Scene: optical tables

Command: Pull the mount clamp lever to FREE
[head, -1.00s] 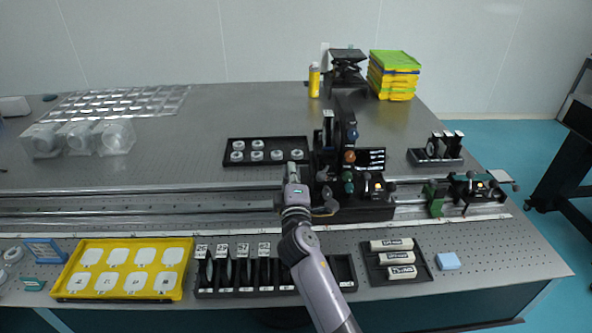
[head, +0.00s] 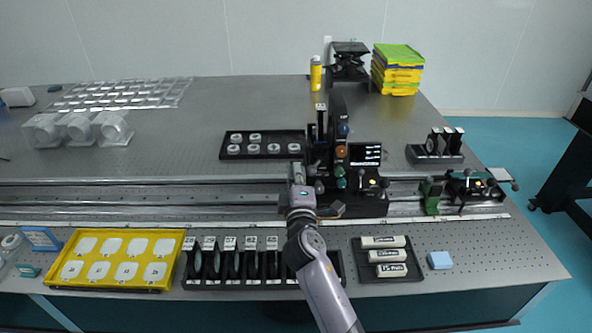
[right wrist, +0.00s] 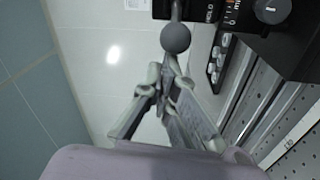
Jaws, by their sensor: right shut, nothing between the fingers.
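In the right wrist view, a lever with a round grey ball knob (right wrist: 176,38) stands just beyond my right gripper (right wrist: 168,84). The fingers are together and empty, with their tips just below the knob; I cannot tell whether they touch it. Part of a HOLD label (right wrist: 210,12) shows beside the lever; no FREE label is readable. In the head view my right gripper (head: 296,170) is at the left side of the dark mount assembly (head: 340,122) on the rail. The lever cannot be made out there. My left gripper is not in view.
Left of the mount lies a black tray (head: 227,152) with several round pieces. A small screen (head: 365,154) stands right of it. In front are a slotted black rack (head: 187,272), a yellow tray (head: 108,287) and a tray of labelled cylinders (head: 361,269).

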